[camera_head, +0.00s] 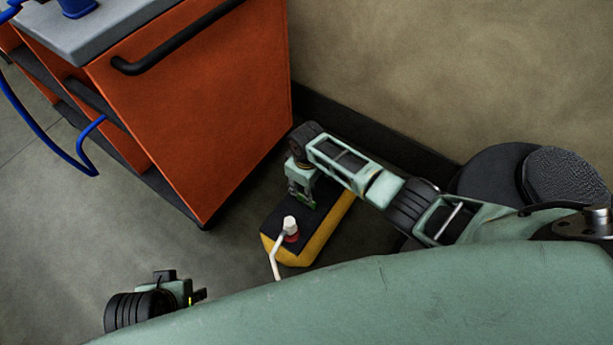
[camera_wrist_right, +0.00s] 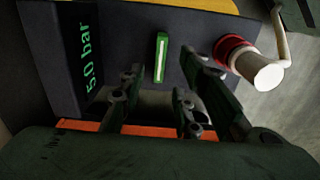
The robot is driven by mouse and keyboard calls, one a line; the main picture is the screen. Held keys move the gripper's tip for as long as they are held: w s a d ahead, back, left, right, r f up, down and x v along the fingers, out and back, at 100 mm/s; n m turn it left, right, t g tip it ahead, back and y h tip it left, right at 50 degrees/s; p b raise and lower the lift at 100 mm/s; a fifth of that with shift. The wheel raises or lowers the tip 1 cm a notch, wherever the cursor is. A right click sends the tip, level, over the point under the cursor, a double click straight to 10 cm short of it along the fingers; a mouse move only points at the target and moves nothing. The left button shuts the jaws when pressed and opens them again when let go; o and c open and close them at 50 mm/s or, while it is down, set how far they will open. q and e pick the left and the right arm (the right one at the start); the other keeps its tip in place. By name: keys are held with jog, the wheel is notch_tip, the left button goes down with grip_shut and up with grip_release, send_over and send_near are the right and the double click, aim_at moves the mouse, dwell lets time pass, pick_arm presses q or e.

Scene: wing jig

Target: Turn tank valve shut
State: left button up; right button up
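The tank unit (camera_head: 320,238), a yellow box with a dark top, lies on the floor below my right gripper (camera_head: 301,198). In the right wrist view its dark face carries a green valve handle (camera_wrist_right: 161,58) with a pale stripe, lined up along the picture's vertical. A green readout (camera_wrist_right: 88,58) beside it reads about "5.0 bar". My right gripper (camera_wrist_right: 158,92) is open, its fingers apart on either side of the handle's line; contact cannot be told. My left gripper (camera_head: 198,295) is at the lower left, away from the tank, its fingers mostly hidden.
A white fitting (camera_head: 290,225) with a red collar (camera_wrist_right: 232,50) and a pale hose (camera_head: 275,262) stands on the tank near the right gripper. An orange cart (camera_head: 205,105) with a black handle (camera_head: 180,42) is close on the left. A wall (camera_head: 450,70) stands behind.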

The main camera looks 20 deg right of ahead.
notch_tip(320, 180, up, 7)
jog(key=shift+f, duration=0.15)
dwell(0.7)
